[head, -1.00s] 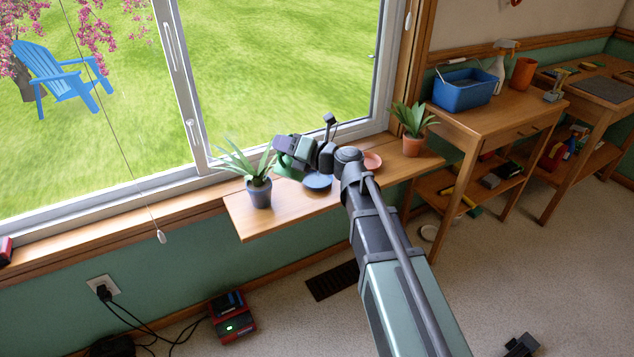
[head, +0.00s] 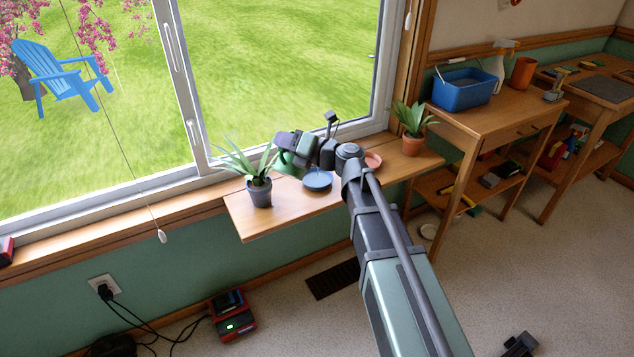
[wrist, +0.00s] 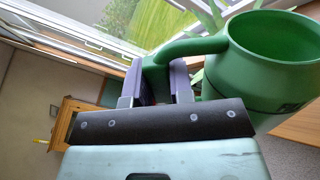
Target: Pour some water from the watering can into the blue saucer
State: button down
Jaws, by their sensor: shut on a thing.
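The green watering can shows large in the wrist view (wrist: 270,62), with its open top facing the camera side and its handle toward my gripper. My gripper (wrist: 160,78) is shut on the can's handle. In the head view my gripper (head: 292,148) is above the window shelf, and only part of the green can (head: 288,160) shows behind it. The blue saucer (head: 317,180) lies on the shelf just below and to the right of the can. The can's spout is hidden, and I see no water.
A potted plant in a grey pot (head: 259,192) stands left of the saucer, close to the can. A terracotta saucer (head: 372,160) and a plant in a terracotta pot (head: 413,144) are to the right on the wooden shelf (head: 250,225). The window is behind.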

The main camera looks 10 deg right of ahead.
notch_tip(320, 180, down, 5)
jog(key=s+a+n+b, duration=0.1)
jog(key=s+n+b, duration=0.1)
jog(key=n+b, duration=0.1)
jog(key=shift+s+a+b, duration=0.25)
jog(key=shift+a+b, duration=0.15)
jog(key=shift+b, duration=0.2)
notch_tip(320, 180, down, 6)
jog(key=s+n+b, duration=0.1)
jog(key=n+b, duration=0.2)
jog(key=b, duration=0.3)
jog(key=shift+a+f+n, duration=0.2)
jog(key=shift+a+n, duration=0.1)
jog(key=shift+a, duration=0.15)
notch_tip(320, 180, down, 6)
jog(key=n+b, duration=0.3)
jog(key=b, duration=0.3)
jog(key=shift+f+b, duration=0.25)
jog(key=shift+b, duration=0.1)
jog(key=shift+d+r, duration=0.1)
